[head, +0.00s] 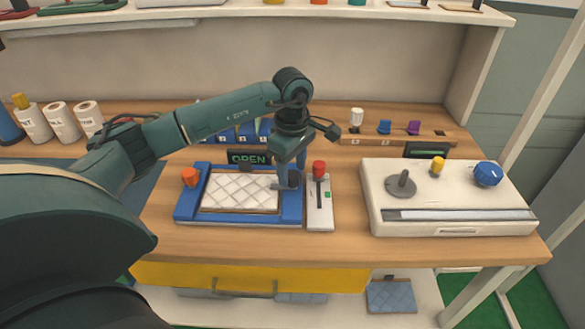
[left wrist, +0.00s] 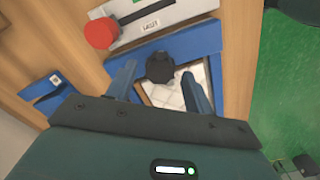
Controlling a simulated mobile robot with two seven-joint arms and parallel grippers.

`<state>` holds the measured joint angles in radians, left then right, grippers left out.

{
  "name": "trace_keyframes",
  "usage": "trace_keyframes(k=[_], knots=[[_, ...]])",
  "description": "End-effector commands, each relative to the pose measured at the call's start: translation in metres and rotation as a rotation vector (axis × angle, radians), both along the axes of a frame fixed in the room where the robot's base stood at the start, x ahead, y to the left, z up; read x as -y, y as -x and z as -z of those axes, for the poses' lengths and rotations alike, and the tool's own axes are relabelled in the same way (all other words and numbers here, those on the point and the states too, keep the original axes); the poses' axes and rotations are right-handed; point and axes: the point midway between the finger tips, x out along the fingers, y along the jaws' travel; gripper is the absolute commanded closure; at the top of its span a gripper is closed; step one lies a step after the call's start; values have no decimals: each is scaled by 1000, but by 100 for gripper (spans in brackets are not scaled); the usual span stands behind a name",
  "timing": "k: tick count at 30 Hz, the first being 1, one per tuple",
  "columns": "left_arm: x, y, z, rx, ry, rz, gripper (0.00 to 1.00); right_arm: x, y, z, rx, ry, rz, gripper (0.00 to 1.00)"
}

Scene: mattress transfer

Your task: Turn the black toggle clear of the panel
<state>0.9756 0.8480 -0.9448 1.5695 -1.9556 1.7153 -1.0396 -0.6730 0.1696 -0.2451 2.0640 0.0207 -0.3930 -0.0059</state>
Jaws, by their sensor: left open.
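The black toggle (left wrist: 160,67) shows in the left wrist view as a dark round knob on the blue frame, at the edge of the white quilted panel (left wrist: 165,95). In the head view the panel (head: 238,191) lies inside the blue frame (head: 190,206), and the toggle at its right edge is mostly hidden by my gripper. My left gripper (head: 290,181) points down over that right edge. Its fingers (left wrist: 160,80) are open, one on each side of the toggle. I cannot tell whether they touch it. My right gripper is not in view.
A white slide unit with a red knob (head: 319,168) stands just right of the frame. An orange knob (head: 190,177) is at the frame's left. An OPEN sign (head: 249,158) stands behind. A white console (head: 450,216) with a blue knob (head: 487,174) occupies the right.

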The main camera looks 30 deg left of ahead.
Motion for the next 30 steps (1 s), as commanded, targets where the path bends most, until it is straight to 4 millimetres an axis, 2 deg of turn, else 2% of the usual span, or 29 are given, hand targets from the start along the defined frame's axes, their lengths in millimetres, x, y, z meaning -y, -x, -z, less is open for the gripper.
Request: trace_keyframes(k=[4, 13, 30], knots=[[0, 0, 10, 0, 0, 1, 48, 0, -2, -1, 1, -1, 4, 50], [0, 0, 13, 0, 0, 1, 48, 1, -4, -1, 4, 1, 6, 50], [0, 0, 12, 0, 0, 0, 92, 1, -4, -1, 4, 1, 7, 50]])
